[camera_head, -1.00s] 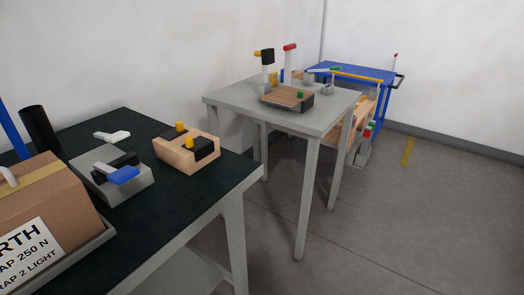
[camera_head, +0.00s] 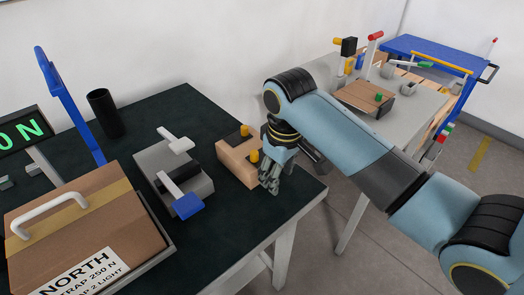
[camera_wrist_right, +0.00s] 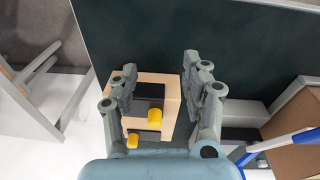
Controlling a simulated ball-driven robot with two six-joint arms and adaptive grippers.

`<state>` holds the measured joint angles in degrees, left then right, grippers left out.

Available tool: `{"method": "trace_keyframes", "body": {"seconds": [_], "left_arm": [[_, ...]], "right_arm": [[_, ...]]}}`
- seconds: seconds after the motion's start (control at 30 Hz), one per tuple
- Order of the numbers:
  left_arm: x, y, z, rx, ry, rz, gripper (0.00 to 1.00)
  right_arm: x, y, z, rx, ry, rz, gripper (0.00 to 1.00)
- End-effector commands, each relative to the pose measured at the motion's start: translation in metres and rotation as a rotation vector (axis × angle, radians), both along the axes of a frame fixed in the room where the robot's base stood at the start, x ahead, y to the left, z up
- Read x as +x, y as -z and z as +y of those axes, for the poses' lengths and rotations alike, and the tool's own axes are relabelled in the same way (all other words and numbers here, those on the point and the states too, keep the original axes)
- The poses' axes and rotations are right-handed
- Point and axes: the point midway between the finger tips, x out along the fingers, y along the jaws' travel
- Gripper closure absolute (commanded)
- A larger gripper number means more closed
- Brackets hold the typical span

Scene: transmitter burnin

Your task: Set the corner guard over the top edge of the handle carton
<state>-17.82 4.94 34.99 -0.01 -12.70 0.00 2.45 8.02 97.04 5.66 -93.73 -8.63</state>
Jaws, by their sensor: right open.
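The handle carton (camera_head: 95,215) is a brown box with a tan tape strip and a white handle (camera_head: 47,214) on top, at the lower left of the head view. A wooden block (camera_head: 237,168) right of it holds black pieces with yellow knobs (camera_head: 245,130); these look like the corner guards. The block also shows in the wrist view (camera_wrist_right: 170,92), with a black piece (camera_wrist_right: 149,92) and a yellow knob (camera_wrist_right: 154,117). My right gripper (camera_head: 270,188) is open over the block, its fingers on either side in the wrist view (camera_wrist_right: 163,85). Contact cannot be told. My left gripper is out of view.
A blue upright bar (camera_head: 72,105) and a black cup (camera_head: 104,113) stand behind the carton. Dark table (camera_head: 240,235) is bare in front of the block. A grey table (camera_head: 415,115) stands farther right.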

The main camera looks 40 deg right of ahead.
Motion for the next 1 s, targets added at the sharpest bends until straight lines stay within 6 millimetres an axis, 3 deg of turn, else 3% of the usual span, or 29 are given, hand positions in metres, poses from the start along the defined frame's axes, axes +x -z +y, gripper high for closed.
{"method": "trace_keyframes", "body": {"seconds": [0.03,0.2,0.33,0.7,1.0], "left_arm": [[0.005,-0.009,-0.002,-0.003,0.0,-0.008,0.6],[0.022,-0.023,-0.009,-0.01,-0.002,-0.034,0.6],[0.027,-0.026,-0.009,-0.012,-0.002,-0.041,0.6],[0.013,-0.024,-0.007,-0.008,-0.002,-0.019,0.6],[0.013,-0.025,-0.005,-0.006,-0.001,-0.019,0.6]], "right_arm": [[0.022,-0.025,-0.002,0.007,-0.011,0.01,0.52],[0.068,-0.084,-0.005,0.03,-0.052,0.071,0.52],[0.08,-0.101,-0.006,0.041,-0.068,0.098,0.52],[0.083,-0.053,-0.005,0.045,-0.073,0.102,0.52],[0.093,-0.017,0.003,0.045,-0.072,0.103,0.52]]}}
